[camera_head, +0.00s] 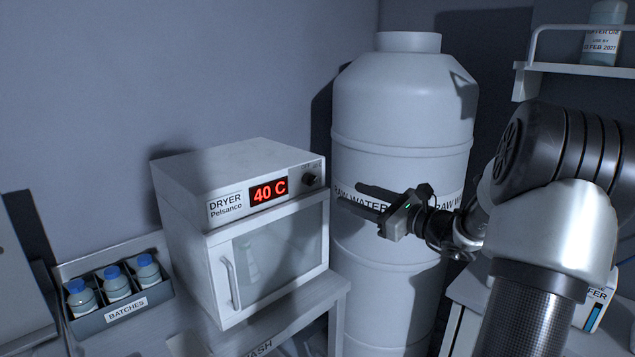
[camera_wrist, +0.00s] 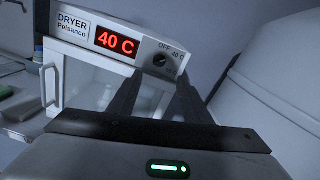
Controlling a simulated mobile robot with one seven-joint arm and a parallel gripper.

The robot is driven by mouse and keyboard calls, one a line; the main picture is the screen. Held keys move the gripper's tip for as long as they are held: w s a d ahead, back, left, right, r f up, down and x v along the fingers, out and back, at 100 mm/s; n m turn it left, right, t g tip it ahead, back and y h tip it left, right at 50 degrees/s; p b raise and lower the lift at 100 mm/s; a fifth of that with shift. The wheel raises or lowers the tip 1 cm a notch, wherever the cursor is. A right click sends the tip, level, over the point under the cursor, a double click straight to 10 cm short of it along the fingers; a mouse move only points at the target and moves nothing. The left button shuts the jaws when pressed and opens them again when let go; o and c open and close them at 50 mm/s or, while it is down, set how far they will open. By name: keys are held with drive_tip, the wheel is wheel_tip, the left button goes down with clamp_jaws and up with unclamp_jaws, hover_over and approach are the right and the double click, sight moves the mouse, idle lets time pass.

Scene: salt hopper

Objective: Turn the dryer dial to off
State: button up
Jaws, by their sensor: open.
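The white dryer (camera_head: 195,265) stands on a bench at the centre left, its red display reading 40 C. Its black dial (camera_head: 311,180) is at the right end of the front panel, above the glass door. In the wrist view the dial (camera_wrist: 160,60) shows with OFF and 40 C marks around it; its exact pointer direction is too small to tell. My gripper (camera_head: 352,206) is to the right of the dryer, in front of the tank, with its fingers pointing toward the dial side. In the wrist view the fingers (camera_wrist: 160,85) are apart and empty, not touching the dial.
A large white raw water tank (camera_head: 400,110) stands right behind my gripper. A batches rack (camera_head: 140,303) with blue-capped bottles is left of the dryer. A shelf (camera_head: 580,69) with a bottle is at the upper right. Free space lies in front of the dryer.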

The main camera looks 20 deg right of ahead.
sight(313, 181)
drive_tip(key=p+x, duration=0.1)
drive_tip(key=x, duration=1.2)
drive_tip(key=shift+w, duration=0.1)
drive_tip(key=c, duration=1.1)
drive_tip(key=shift+o, duration=0.2)
